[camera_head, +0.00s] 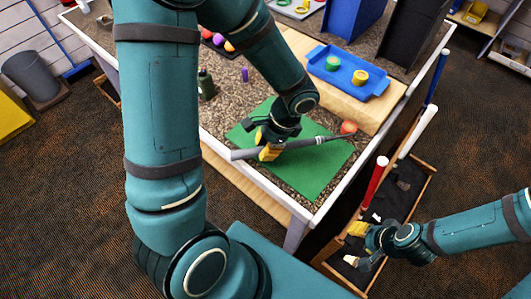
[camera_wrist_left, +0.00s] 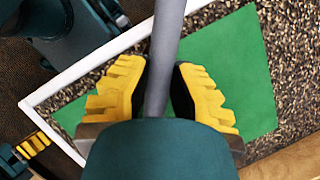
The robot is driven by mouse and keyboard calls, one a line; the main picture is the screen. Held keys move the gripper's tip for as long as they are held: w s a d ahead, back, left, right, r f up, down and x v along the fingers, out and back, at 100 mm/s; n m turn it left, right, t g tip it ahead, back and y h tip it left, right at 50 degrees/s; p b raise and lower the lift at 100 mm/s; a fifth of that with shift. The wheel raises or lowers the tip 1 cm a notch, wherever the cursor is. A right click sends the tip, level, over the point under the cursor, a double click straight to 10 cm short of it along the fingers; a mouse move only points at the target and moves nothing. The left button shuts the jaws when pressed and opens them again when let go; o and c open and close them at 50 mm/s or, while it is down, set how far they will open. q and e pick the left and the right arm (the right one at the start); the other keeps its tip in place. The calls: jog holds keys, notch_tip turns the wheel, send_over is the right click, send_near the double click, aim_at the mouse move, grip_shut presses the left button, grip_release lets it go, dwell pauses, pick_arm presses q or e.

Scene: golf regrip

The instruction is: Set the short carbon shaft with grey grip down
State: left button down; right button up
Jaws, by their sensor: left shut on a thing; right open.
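The short carbon shaft with grey grip (camera_head: 300,143) lies across my left gripper (camera_head: 268,150) over the green mat (camera_head: 315,172). Its grey end points left and its thin dark end points right. My left gripper is shut on it; in the left wrist view the grey grip (camera_wrist_left: 165,55) runs between the yellow fingers (camera_wrist_left: 153,95). I cannot tell whether the shaft touches the mat. My right gripper (camera_head: 360,243) is open and empty, above the wooden crate at the lower right.
The wooden crate (camera_head: 424,190) holds clubs with red (camera_head: 375,182), white (camera_head: 418,131) and blue (camera_head: 437,75) grips standing up. An orange ball (camera_head: 348,127) is near the shaft's dark end. A blue tray (camera_head: 375,87) stands behind. The mat's front part is clear.

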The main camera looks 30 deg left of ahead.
pick_arm(q)
jog(key=shift+f+b, duration=0.35)
jog(key=shift+f, duration=1.2)
jog(key=shift+f, duration=0.2)
jog(key=c, duration=1)
grip_release()
